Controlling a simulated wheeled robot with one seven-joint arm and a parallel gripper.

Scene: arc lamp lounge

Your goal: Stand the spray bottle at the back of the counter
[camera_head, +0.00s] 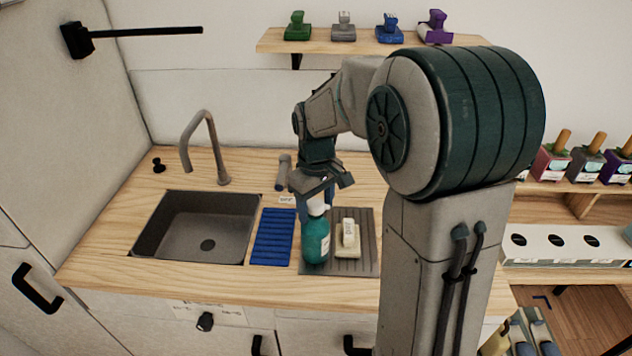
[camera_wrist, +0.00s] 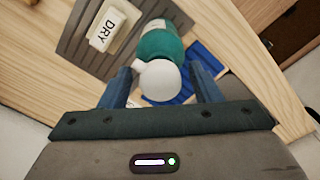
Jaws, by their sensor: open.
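The spray bottle (camera_head: 316,240) is teal with a white top and stands upright on the grey ribbed mat (camera_head: 368,262), at its left edge. My gripper (camera_head: 318,203) is above and around the bottle's top, with its fingers pointing down. In the wrist view the bottle (camera_wrist: 160,45) lies between the two blue fingers of my gripper (camera_wrist: 163,85). The jaws are open, with a gap visible on the right side of the white top. The wooden counter (camera_head: 190,283) is clear along its front; its back, behind the mat, is partly hidden by my arm.
A pale block labelled DRY (camera_wrist: 104,27) sits right of the bottle on the mat (camera_wrist: 75,40). A blue ribbed mat (camera_head: 272,238) lies left of it, beside the sink (camera_head: 200,225) and its tap (camera_head: 207,150). A small grey upright object (camera_head: 284,170) stands behind. A shelf (camera_head: 330,44) hangs above.

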